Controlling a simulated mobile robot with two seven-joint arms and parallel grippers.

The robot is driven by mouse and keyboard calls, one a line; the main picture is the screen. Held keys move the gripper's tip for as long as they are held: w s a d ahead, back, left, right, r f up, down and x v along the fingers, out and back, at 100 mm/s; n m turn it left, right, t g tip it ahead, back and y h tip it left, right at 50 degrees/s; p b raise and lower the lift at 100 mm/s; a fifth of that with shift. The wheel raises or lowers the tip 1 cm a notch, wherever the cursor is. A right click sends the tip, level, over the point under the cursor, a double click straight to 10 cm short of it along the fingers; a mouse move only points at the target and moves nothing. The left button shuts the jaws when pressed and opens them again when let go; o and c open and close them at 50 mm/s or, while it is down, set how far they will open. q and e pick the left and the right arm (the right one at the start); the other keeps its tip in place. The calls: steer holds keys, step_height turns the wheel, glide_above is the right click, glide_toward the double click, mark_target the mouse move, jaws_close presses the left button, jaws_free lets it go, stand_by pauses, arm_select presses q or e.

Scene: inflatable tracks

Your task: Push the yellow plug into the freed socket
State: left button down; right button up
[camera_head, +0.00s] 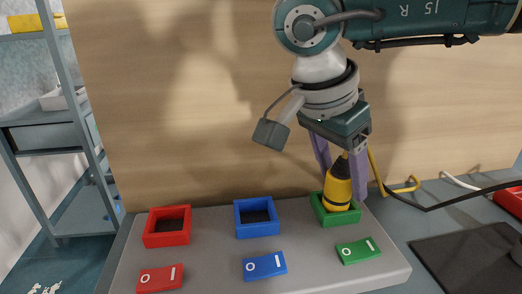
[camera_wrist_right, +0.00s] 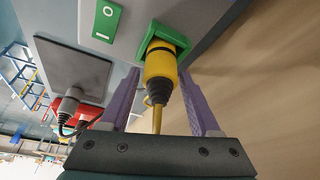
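The yellow plug (camera_head: 339,190), with black bands and a black neck, stands upright in the green socket (camera_head: 318,209) at the right of the grey panel. In the right wrist view the plug (camera_wrist_right: 160,67) has its front end inside the green socket frame (camera_wrist_right: 180,41); how deep it sits is hidden. My right gripper (camera_head: 341,183) is above and around the plug, its purple fingers on either side. In the wrist view there are gaps between the fingers and the plug, so it is open. The red socket (camera_head: 149,237) and blue socket (camera_head: 242,230) are empty. My left gripper is not in view.
Red (camera_head: 160,279), blue (camera_head: 265,266) and green (camera_head: 358,251) switch plates lie in front of the sockets. A wooden wall (camera_head: 190,100) rises close behind the panel (camera_head: 215,270). A dark pad (camera_head: 455,262), a grey plug (camera_head: 517,252) and cables lie at the right.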

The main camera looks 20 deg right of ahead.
mark_target(333, 173)
steer(key=shift+o, duration=0.8)
steer(key=shift+r, duration=0.25)
steer(key=shift+a+r, duration=0.2)
steer(key=shift+r, duration=0.1)
steer(key=shift+s+a+r+b, duration=0.15)
steer(key=shift+a+r+b, duration=0.25)
steer(key=shift+a+r, duration=0.6)
steer(key=s+a+b, duration=0.1)
steer(key=a+b, duration=0.1)
steer(key=a, duration=0.8)
steer(key=shift+s+a, duration=0.3)
steer(key=shift+s, duration=0.1)
